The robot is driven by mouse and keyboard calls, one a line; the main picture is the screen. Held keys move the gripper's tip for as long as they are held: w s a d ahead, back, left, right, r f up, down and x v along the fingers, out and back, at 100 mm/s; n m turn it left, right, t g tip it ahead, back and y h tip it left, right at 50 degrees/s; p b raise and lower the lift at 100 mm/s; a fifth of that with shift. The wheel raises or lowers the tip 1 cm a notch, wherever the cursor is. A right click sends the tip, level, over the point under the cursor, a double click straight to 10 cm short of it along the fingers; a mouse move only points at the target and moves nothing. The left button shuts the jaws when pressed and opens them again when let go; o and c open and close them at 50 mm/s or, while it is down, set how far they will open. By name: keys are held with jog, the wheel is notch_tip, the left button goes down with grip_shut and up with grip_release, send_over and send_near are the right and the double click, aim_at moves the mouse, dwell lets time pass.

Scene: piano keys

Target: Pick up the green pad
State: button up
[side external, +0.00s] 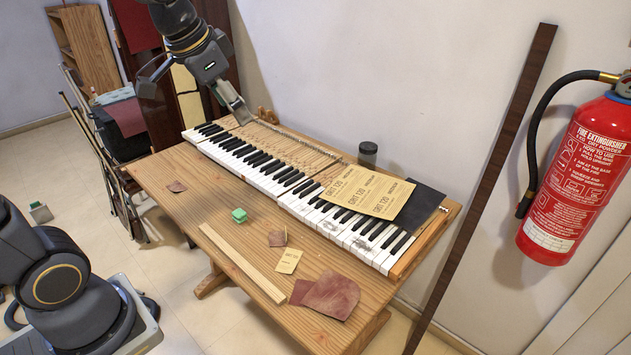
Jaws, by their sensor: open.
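The green pad (239,215) is a small green block lying on the wooden table, just in front of the piano keys. My gripper (240,116) is above the far left part of the keyboard, up and behind the pad, well apart from it. It points down toward the keys and holds nothing that I can see. The gap between its fingers is hard to make out at this size.
The piano keyboard (270,170) spans the table (205,205). Sandpaper sheets (365,190) lie across its right keys, and a dark jar (368,153) stands behind. A wooden strip (243,262), a small yellow paper (289,260) and reddish scraps (331,295) lie in front.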

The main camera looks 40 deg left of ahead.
jog(key=w+a+f+g, duration=0.2)
jog(key=w+a+f, duration=0.3)
jog(key=w+a, duration=0.2)
jog(key=n+g, duration=0.3)
send_over(239, 212)
notch_tip(239, 212, down, 21)
jog(key=shift+h, duration=0.3)
notch_tip(239, 212, down, 9)
jog(key=shift+d+f, duration=0.1)
jog(key=shift+f, duration=0.1)
notch_tip(239, 212, down, 6)
jog(key=shift+r, duration=0.1)
jog(key=c, duration=0.9)
jog(key=shift+c, duration=0.2)
